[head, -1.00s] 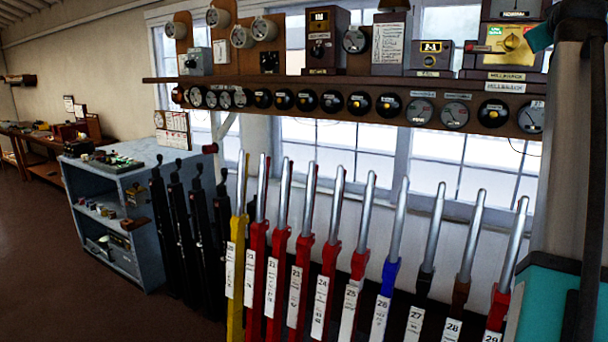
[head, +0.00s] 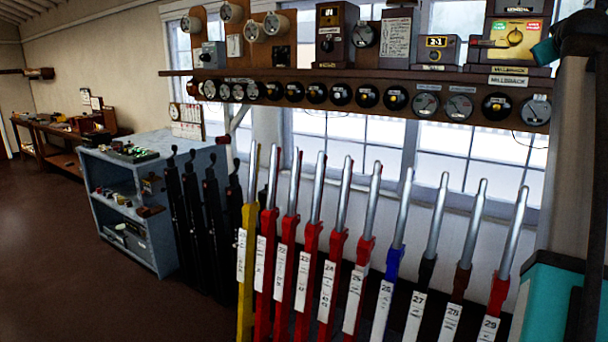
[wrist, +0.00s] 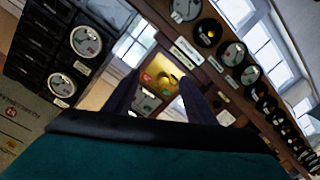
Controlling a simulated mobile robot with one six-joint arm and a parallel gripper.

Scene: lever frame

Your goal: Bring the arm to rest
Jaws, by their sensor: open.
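My gripper (wrist: 157,90) shows in the wrist view as two dark fingers standing apart, with nothing held between them. Behind the gap is a box with a yellow-fronted dial (wrist: 170,80), at some distance. My arm shows in the head view only as teal and dark parts along the right edge; the gripper's fingers are not seen there. The frame's levers stand in a row in the head view: a yellow lever (head: 246,230) at the left, several red ones, a blue lever (head: 393,262), then darker ones and a red-based one at the right.
A wooden shelf (head: 400,72) with instruments and round dials runs above the levers in front of the windows. A grey-blue cabinet (head: 115,190) stands left, beside several black levers (head: 195,215). Brown floor (head: 50,270) is clear at the left.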

